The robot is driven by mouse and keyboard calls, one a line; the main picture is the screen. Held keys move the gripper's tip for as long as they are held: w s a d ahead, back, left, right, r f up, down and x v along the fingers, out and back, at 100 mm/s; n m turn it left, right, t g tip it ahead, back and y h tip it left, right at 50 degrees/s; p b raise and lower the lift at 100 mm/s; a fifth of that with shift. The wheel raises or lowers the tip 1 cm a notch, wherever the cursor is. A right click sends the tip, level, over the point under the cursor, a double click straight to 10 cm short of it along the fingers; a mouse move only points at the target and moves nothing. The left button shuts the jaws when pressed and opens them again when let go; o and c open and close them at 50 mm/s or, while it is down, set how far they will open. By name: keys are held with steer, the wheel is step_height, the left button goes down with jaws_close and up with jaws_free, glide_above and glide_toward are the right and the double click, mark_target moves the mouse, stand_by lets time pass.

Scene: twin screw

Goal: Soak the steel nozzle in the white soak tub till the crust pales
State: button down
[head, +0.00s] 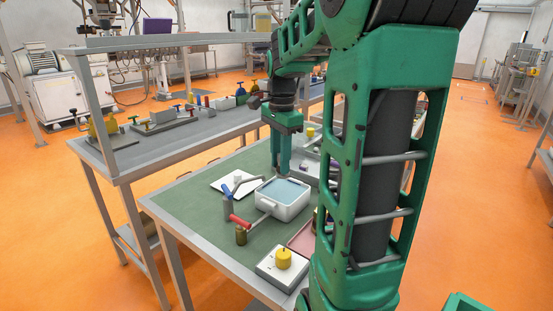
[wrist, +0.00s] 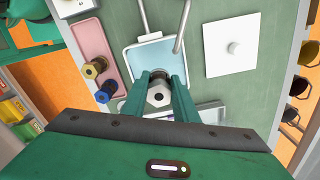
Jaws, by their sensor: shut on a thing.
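The white soak tub (head: 292,212) stands on the green bench top, filled with pale blue liquid. In the wrist view the tub (wrist: 128,62) lies beyond my fingertips, its near side partly hidden by them. My gripper (head: 282,172) points down at the tub's back edge in the head view. In the wrist view my gripper (wrist: 160,88) is shut on the steel nozzle (wrist: 158,96), a pale grey hex piece with a dark centre hole. A darker round part shows behind it. I cannot tell the crust's colour or whether the nozzle touches the liquid.
Two tap-like pieces, one with a red handle (head: 240,220), stand left of the tub, their spouts reaching over it. A white square plate with a knob (wrist: 235,46) lies nearby. A yellow-knobbed box (head: 284,259) stands in front.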

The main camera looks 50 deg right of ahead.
steer(key=shift+f, duration=4.8)
steer(key=shift+s, duration=0.1)
steer(key=shift+r, duration=4.25)
